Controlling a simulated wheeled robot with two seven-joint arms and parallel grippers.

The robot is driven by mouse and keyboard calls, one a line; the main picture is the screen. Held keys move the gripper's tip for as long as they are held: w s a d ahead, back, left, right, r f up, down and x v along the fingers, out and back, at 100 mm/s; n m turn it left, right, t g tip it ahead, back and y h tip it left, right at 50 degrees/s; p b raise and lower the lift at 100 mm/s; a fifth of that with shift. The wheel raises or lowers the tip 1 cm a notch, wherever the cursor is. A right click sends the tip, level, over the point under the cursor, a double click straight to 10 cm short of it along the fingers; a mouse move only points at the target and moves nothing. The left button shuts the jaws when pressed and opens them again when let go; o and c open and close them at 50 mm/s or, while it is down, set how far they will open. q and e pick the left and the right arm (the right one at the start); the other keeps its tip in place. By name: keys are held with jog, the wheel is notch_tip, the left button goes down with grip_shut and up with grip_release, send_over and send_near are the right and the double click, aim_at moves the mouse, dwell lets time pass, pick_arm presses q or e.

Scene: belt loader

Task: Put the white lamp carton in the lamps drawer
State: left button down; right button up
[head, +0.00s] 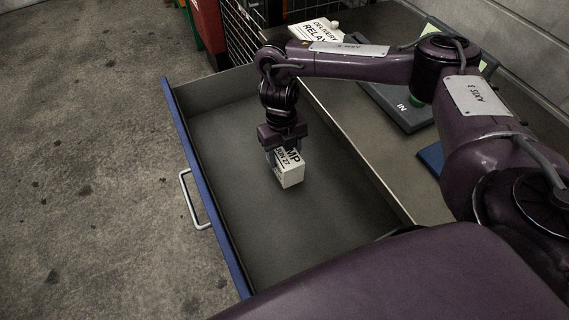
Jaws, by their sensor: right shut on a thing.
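The white lamp carton (289,174) is a small box with dark print ending in "MP" and "27". My right gripper (284,150) is shut on its upper part and points down. Carton and gripper are over the inside of an open drawer (210,228) with a grey interior and a blue front. I cannot tell whether the carton touches the drawer floor. No other thing shows in the drawer, and its name label is not visible. Its near end is hidden by my body. My left gripper is not in view.
A white carton marked "RELAY" (316,30) stands on the grey top beside the drawer. A dark tray marked "IN" (402,108) lies there behind my right arm. A metal handle (190,200) sticks out from the drawer front. Bare floor lies to the left.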

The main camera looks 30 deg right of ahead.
notch_tip(320, 180, down, 4)
jog(key=shift+r+b, duration=0.2)
jog(key=shift+b, duration=0.4)
jog(key=shift+f, duration=0.2)
jog(key=o, duration=1.2)
jog(key=shift+c, duration=0.2)
jog(key=r+p, duration=0.1)
jog(key=r, duration=0.3)
jog(key=w+r+p, duration=0.1)
jog(key=r, duration=0.3)
jog(key=r+p, duration=0.1)
jog(key=r, duration=0.3)
jog(key=shift+w+r+p, duration=0.15)
jog(key=shift+p, duration=0.2)
